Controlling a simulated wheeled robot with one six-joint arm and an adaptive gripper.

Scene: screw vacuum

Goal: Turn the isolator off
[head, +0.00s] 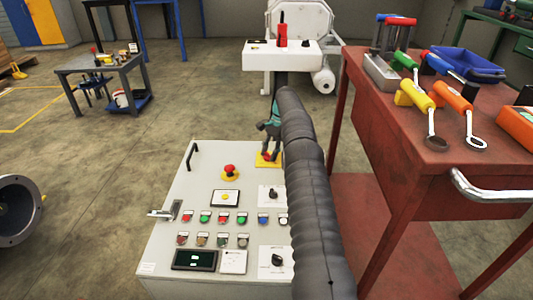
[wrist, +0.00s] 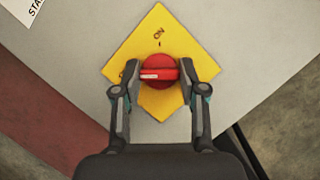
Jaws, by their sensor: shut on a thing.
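The isolator is a red rotary knob (wrist: 159,68) on a yellow square plate (wrist: 160,38) marked ON, seen in the wrist view. The knob's bar lies about level across the picture, and the ON mark is above it. My gripper (wrist: 160,75) has a finger on each end of the bar and is shut on it. In the head view the yellow plate (head: 262,162) is near the back right of a grey control cabinet (head: 160,235). My gripper (head: 269,150) comes down on it from above, and my arm hides part of that side of the cabinet.
The cabinet top also carries a red emergency button (head: 230,171), several small buttons and black selector knobs (head: 277,260). A red tool cart (head: 400,150) with tools stands close on the right. A white machine (head: 285,50) stands behind. Floor to the left is mostly clear.

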